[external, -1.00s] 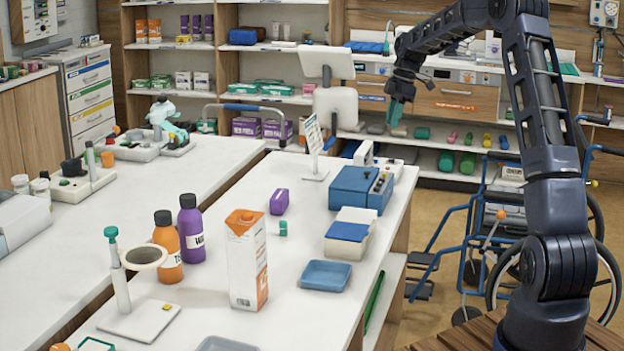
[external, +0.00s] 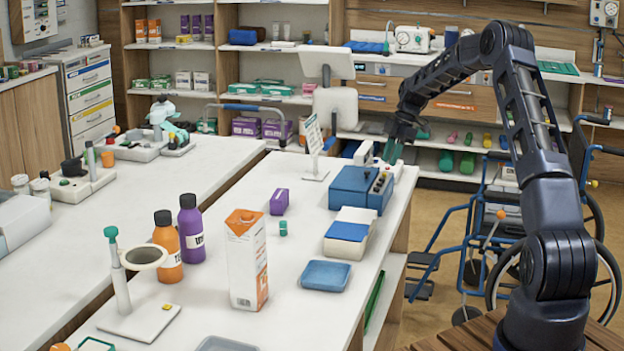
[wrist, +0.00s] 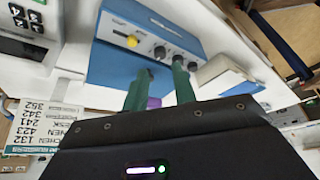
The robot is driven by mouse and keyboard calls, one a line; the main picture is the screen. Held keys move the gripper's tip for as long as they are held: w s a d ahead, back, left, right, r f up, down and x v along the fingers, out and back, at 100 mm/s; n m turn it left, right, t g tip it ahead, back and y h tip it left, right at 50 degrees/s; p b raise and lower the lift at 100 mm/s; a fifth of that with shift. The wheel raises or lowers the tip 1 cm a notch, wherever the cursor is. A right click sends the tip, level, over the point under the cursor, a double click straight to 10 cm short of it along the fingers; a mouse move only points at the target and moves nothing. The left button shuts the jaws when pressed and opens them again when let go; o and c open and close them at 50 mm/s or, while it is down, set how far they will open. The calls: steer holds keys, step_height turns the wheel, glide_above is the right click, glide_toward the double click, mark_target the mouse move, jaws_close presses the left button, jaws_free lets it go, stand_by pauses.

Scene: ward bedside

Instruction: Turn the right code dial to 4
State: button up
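A blue box (external: 350,188) with a pale control panel stands near the right edge of the white counter. It also shows in the wrist view (wrist: 112,68). Its panel carries a yellow knob (wrist: 132,41) and several dark round dials, one of them (wrist: 159,52) between my fingers in the picture. Another dial (wrist: 192,66) lies to the right. Dial numbers are too small to read. My gripper (external: 392,152) has green fingers spread apart, with nothing between them (wrist: 161,66). It hangs just above the panel side of the box; contact cannot be made out.
A white sign (external: 314,148) stands left of the box; in the wrist view a card with printed number codes (wrist: 45,130) shows. A white and blue container (external: 350,235) and a blue tray (external: 326,275) lie in front of the box. A wheelchair (external: 480,235) stands right of the counter.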

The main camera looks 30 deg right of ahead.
mark_target(384, 182)
steer(key=shift+x, duration=2.7)
jaws_close()
